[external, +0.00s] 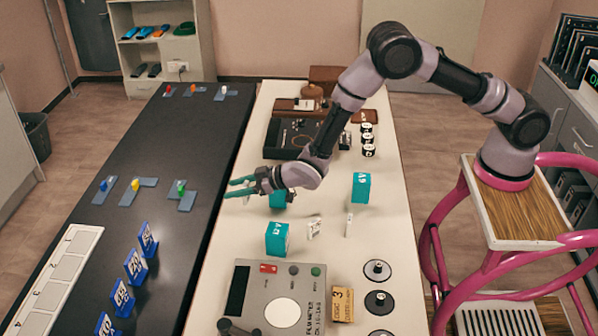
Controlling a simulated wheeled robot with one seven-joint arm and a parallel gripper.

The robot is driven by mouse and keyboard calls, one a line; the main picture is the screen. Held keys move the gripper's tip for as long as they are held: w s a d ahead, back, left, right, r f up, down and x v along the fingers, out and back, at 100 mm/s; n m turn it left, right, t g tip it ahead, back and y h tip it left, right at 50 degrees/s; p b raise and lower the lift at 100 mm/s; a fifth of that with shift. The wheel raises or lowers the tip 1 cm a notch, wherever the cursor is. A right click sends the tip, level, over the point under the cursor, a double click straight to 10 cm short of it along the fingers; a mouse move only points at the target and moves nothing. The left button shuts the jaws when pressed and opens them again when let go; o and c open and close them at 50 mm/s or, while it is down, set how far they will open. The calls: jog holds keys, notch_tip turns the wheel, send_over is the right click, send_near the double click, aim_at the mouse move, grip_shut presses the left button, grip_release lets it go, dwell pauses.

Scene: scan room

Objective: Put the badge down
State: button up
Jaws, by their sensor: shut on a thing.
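My gripper (236,187) is at the end of my arm, pointing left near the left edge of the cream table, close to the seam with the dark table. The gripper is above the table surface; the exact height cannot be told.
On the cream table (340,268) are teal boxes (277,239), (361,187), small white pieces (314,229), a film meter (240,322) and black discs (377,271).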

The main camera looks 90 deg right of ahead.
notch_tip(320, 180, up, 6)
jog(key=s+d+m+g+h, duration=0.4)
jog(key=s+d+m+h, duration=0.15)
jog(key=s, duration=0.55)
jog(key=s+d+m+g+h, duration=0.45)
jog(key=s+m+h, duration=0.2)
jog(key=s, duration=0.45)
jog(key=shift+m, duration=0.3)
jog(key=f, duration=1)
jog(key=shift+w+d+f, duration=0.15)
jog(key=shift+d, duration=0.1)
jog(key=shift+y, duration=0.3)
jog(key=shift+f, duration=2.25)
jog(key=shift+f+t, duration=0.1)
jog(key=shift+t, duration=0.15)
jog(key=o, duration=1.3)
jog(key=shift+o, duration=0.2)
